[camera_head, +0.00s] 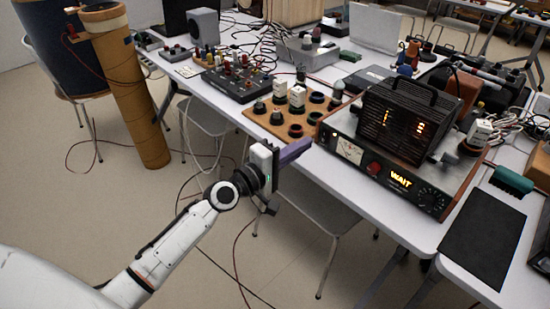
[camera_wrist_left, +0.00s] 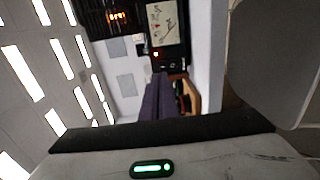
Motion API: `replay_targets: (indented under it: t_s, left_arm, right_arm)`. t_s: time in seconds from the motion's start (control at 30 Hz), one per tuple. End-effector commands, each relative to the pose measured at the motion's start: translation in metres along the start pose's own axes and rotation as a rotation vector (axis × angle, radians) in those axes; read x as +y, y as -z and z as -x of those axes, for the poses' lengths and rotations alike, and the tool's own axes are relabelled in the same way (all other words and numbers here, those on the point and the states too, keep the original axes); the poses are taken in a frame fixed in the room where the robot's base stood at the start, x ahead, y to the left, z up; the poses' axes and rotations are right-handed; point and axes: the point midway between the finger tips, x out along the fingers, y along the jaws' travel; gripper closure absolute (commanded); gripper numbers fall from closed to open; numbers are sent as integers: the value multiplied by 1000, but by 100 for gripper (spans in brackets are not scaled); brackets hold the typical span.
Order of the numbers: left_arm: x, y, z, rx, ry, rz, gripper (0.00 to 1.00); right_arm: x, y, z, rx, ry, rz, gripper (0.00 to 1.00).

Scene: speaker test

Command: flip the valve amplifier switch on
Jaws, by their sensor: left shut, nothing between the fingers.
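The valve amplifier (camera_head: 365,181) stands on the white table at the right of the head view, with a black slotted cover and glowing orange spots on top. Its front panel has a lit meter, a red knob, an orange "WAIT" display and a black dial. The amplifier's meter (camera_wrist_left: 163,22) also shows turned sideways at the top of the left wrist view. My left gripper (camera_head: 306,144) has purple fingers and is shut and empty, left of the panel and apart from it. Its fingers (camera_wrist_left: 160,95) show in the left wrist view. My right gripper is out of view.
A wooden board (camera_head: 262,121) with sockets and plugs lies left of the amplifier. A black mat (camera_head: 483,238) lies to its right, beside a green object (camera_head: 512,180). A chair (camera_head: 322,212) is under the table edge. A brown tube (camera_head: 132,95) stands at left.

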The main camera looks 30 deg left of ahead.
Motion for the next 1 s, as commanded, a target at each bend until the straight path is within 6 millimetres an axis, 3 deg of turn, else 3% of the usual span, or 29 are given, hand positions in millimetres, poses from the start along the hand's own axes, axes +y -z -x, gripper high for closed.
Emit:
replay_targets:
  t_s: [0.03, 0.2, 0.4, 1.0]
  left_arm:
    - [0, -1, 15, -2, 4, -1, 100]
    - [0, 0, 52, -2, 6, -2, 100]
    - [2, -1, 77, -3, 5, -1, 100]
    - [3, -1, 84, -3, 4, -1, 100]
  right_arm:
    - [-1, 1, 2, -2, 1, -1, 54]
    - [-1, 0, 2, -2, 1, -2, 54]
    - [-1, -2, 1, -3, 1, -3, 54]
    - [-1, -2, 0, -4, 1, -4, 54]
